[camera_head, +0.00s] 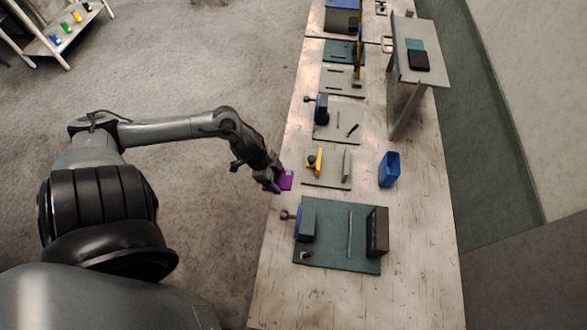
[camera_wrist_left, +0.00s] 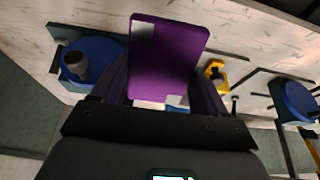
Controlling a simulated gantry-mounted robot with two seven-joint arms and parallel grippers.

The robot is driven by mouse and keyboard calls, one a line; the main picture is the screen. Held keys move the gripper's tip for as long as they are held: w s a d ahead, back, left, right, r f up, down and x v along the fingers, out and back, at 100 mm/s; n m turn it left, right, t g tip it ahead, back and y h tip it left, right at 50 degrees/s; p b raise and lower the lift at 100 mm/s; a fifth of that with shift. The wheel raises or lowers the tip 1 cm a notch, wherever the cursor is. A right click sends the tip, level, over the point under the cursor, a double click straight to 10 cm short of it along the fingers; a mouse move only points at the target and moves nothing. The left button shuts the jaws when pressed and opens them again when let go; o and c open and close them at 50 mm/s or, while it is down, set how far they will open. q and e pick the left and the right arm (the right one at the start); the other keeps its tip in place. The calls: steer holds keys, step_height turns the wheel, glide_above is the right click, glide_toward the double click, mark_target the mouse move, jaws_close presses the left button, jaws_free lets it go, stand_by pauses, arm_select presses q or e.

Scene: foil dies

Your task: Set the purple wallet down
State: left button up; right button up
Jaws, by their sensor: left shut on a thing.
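The purple wallet (camera_head: 286,180) is at the left edge of the long wooden table, in the head view. My left gripper (camera_head: 275,184) is shut on it. In the left wrist view the wallet (camera_wrist_left: 166,62) stands out between the two fingers (camera_wrist_left: 165,95), with a pale patch at its upper left corner and another near its lower edge. Whether the wallet touches the table top cannot be told. My right gripper is not in view.
A blue bin (camera_head: 389,170) stands to the right. A raised stand (camera_head: 437,62) holds a black wallet-like item (camera_head: 418,60). Bare table lies at the right front.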

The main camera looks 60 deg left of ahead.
arm_select(q)
steer(key=w+a+f, duration=0.2)
steer(key=w, duration=0.1)
steer(key=w+a+f+b, duration=0.1)
steer(key=w+a+f, duration=0.1)
steer(key=w, duration=0.1)
steer(key=w+a+f+b, duration=0.1)
steer(key=w+a+f, duration=0.1)
steer(key=w+f, duration=0.1)
steer(key=shift+w+a, duration=0.3)
steer(key=shift+w, duration=0.05)
steer(key=shift+f, duration=0.8)
steer(key=shift+c, duration=0.4)
steer(key=shift+f+p, duration=0.45)
steer(key=shift+f, duration=0.5)
steer(key=shift+f, duration=0.15)
steer(key=shift+f, duration=0.25)
steer(key=o, duration=1.2)
steer(key=shift+r, duration=0.1)
steer(key=shift+o, duration=0.2)
